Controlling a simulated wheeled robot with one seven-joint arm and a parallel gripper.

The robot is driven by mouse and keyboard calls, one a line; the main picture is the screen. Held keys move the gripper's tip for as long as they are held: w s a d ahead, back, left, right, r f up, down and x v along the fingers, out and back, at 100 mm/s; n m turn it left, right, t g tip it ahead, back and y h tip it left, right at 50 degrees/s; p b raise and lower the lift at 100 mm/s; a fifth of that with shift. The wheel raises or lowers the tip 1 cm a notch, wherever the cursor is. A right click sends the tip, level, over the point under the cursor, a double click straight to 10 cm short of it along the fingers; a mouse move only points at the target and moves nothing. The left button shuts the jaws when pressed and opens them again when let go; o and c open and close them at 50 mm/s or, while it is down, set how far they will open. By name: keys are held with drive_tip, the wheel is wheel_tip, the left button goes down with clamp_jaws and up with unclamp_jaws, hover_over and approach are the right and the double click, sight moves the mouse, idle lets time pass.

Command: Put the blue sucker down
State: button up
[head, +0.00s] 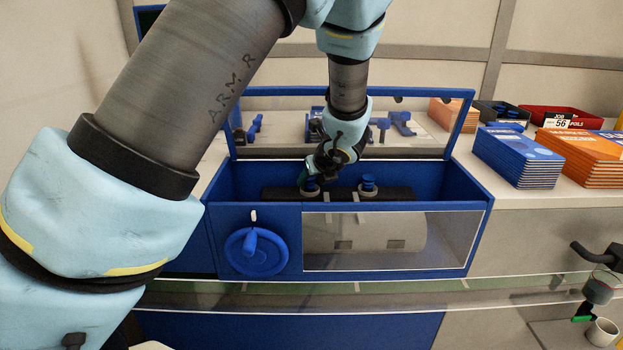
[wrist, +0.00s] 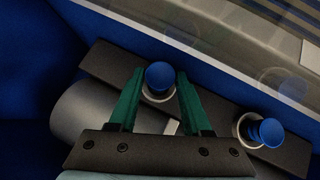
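Two blue suckers stand on a long black bar inside a blue box. In the head view the left sucker (head: 310,186) is right below my gripper (head: 305,177), and the right sucker (head: 368,183) stands apart from it. In the wrist view my gripper's green fingers (wrist: 160,80) reach down on either side of one blue sucker (wrist: 160,75), with narrow gaps beside it. That sucker sits in a pale ring on the black bar (wrist: 105,66). The other sucker (wrist: 264,132) sits in its own ring to the right. The gripper looks open.
The blue box (head: 475,225) has a clear front window, a blue knob (head: 256,252) and a raised framed panel behind. A pale cylinder (head: 385,234) lies under the bar. Stacks of blue (head: 518,158) and orange booklets (head: 583,160) stand on the right counter.

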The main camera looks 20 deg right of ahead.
drive_tip(key=o, duration=0.3)
drive_tip(key=shift+r, duration=0.2)
drive_tip(key=p+v, duration=0.1)
drive_tip(key=v, duration=1.1)
